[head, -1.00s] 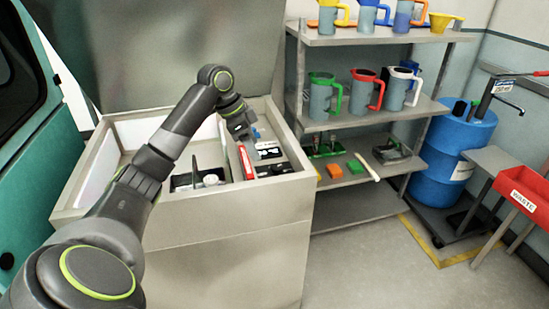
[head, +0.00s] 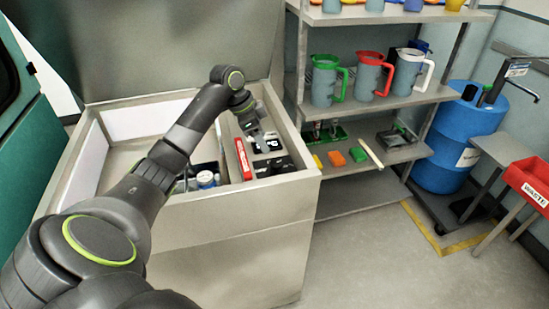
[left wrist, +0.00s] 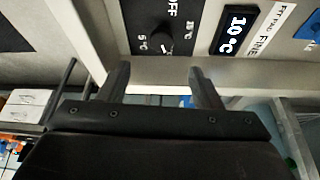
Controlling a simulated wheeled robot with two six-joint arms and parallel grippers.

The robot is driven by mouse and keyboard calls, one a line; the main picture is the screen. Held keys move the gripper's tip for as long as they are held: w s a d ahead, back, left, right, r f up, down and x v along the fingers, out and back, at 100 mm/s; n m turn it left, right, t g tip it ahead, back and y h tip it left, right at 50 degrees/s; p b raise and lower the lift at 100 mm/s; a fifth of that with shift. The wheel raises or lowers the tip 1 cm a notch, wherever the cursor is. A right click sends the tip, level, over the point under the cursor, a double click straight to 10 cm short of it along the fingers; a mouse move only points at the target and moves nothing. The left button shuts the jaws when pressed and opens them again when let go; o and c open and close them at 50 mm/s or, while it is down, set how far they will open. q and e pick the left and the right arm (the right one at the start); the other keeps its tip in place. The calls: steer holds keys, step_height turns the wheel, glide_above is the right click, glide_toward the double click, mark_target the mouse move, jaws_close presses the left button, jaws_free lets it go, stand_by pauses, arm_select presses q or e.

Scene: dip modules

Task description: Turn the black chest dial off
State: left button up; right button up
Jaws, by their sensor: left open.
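The black dial (left wrist: 160,38) shows in the left wrist view on a black panel (left wrist: 138,12) marked OFF, with temperature labels around it. A white mark on the dial points down and to the right in that view, away from OFF. The open steel chest (head: 240,202) fills the left of the head view. My left gripper (left wrist: 160,82) is open and empty, its two fingers apart and just short of the dial. In the head view my left gripper (head: 257,128) reaches down into the chest's right side and hides what is beneath it. My right gripper is out of view.
A small black display (left wrist: 236,28) reading 10°C sits beside the panel. A red item (head: 243,158) and a round-lidded jar (head: 206,179) lie inside the chest. Right of it stand a shelf (head: 402,97) of jugs, a blue drum (head: 462,140) and a red waste bin (head: 530,182).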

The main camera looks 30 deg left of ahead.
mark_target(276, 163)
arm_select(q)
steer(key=x, duration=0.9)
steer(key=shift+w+f+p, duration=0.1)
steer(key=shift+f+p, duration=0.05)
steer(key=shift+p, duration=0.2)
steer(key=shift+w+d+f, duration=0.1)
steer(key=shift+w+f, duration=0.05)
steer(key=shift+f, duration=0.25)
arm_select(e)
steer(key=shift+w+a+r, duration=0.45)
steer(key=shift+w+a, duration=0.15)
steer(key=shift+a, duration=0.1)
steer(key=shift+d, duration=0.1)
arm_select(q)
steer(key=c, duration=1)
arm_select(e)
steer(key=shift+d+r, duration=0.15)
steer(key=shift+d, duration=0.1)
